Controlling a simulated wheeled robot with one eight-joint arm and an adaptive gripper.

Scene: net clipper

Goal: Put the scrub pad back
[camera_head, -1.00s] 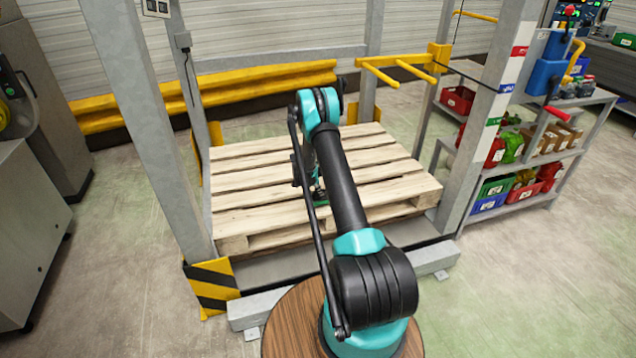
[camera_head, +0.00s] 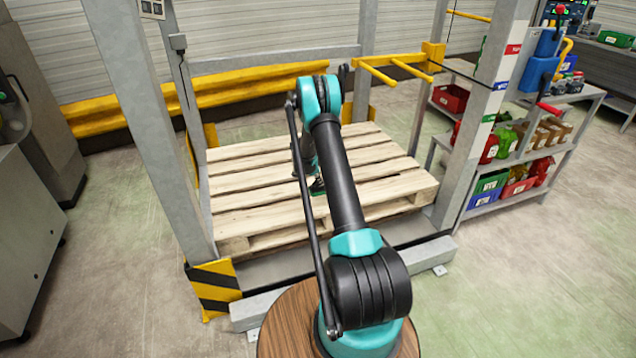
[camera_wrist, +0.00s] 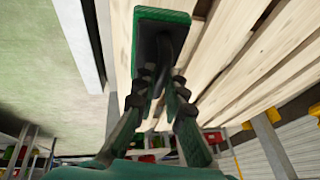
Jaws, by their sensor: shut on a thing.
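In the wrist view, my gripper (camera_wrist: 165,82) is shut on the scrub pad (camera_wrist: 160,17), a dark, rectangular pad with a green edge and a dark handle or stem between my fingers. In the head view, a small green part of the pad (camera_head: 317,187) shows beside my arm, over the wooden pallet (camera_head: 245,200). My arm hides most of the gripper there. I cannot tell whether the pad touches the pallet boards.
Grey posts (camera_head: 160,130) and a yellow rail (camera_head: 225,92) frame the pallet. Yellow prongs (camera_head: 395,70) stick out at its back right. A shelf rack (camera_head: 540,155) with coloured bins stands at right. A grey machine (camera_head: 28,230) stands at left. The right foreground floor is clear.

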